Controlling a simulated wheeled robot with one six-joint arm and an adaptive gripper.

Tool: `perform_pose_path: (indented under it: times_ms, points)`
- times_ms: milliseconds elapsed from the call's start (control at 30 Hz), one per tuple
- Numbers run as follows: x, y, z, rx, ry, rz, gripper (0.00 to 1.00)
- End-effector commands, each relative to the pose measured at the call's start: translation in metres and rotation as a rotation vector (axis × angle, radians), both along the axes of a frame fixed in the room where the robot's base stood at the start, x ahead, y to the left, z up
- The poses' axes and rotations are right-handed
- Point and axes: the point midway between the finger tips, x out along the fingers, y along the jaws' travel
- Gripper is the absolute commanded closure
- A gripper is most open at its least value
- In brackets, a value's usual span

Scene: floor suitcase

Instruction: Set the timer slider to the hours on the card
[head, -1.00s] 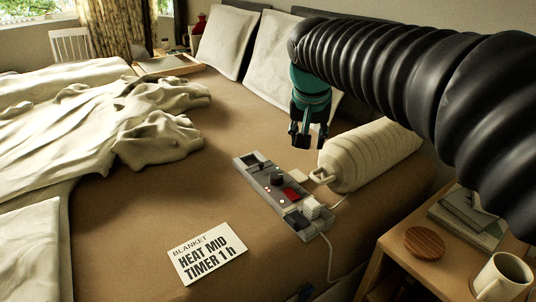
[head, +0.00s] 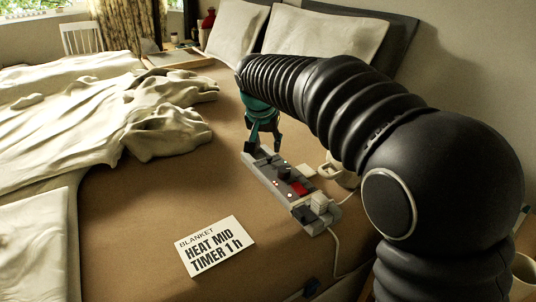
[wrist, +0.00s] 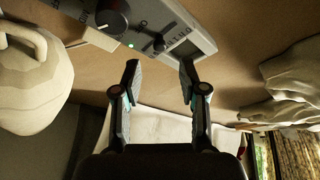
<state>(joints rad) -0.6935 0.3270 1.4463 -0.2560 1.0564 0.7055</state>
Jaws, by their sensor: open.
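The grey blanket controller (head: 262,172) lies on the bed, with a dark knob (head: 284,173), a red patch and small lights. In the wrist view, the controller (wrist: 205,38) crosses the top, showing the knob (wrist: 112,25), a lit green light and a black slider (wrist: 157,43) in a slot with small marks I cannot read. My gripper (head: 263,151) is over the controller's far end; in the wrist view its open, empty fingers (wrist: 159,66) point towards the slider end, apparently without holding anything. The white card (head: 214,246) reads "BLANKET HEAT MID TIMER 1 h".
A cream rounded object with a loop handle (wrist: 30,70) lies beside the controller, mostly behind my arm in the head view. A rumpled blanket (head: 150,115) covers the left. Pillows (head: 325,40) stand at the back. The brown sheet around the card is clear.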

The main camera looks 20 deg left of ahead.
Motion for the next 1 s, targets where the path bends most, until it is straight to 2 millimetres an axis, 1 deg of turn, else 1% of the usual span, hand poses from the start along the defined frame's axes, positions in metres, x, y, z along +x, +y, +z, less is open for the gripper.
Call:
perform_pose_path:
  times_ms: [33, 100, 300, 500, 733, 767, 800, 867, 900, 933, 1000]
  points:
    - [0.004, 0.0, -0.01, -0.002, 0.002, -0.002, 0.58]
    - [0.008, 0.0, -0.021, -0.002, 0.003, -0.002, 0.58]
    - [0.017, 0.001, -0.042, -0.001, 0.001, 0.0, 0.58]
    - [0.021, 0.001, -0.049, 0.0, 0.0, 0.0, 0.58]
    - [0.021, 0.001, -0.049, 0.0, 0.0, 0.0, 0.58]
    - [0.021, 0.001, -0.049, 0.0, 0.0, 0.0, 0.63]
    - [0.02, 0.001, -0.049, 0.0, 0.0, 0.0, 0.73]
    - [0.02, 0.001, -0.049, 0.0, 0.0, 0.0, 0.88]
    - [0.02, 0.001, -0.049, 0.0, 0.0, 0.0, 0.98]
    - [0.02, 0.001, -0.049, 0.0, 0.0, 0.0, 1.0]
    - [0.021, 0.001, -0.049, 0.0, 0.0, 0.0, 1.0]
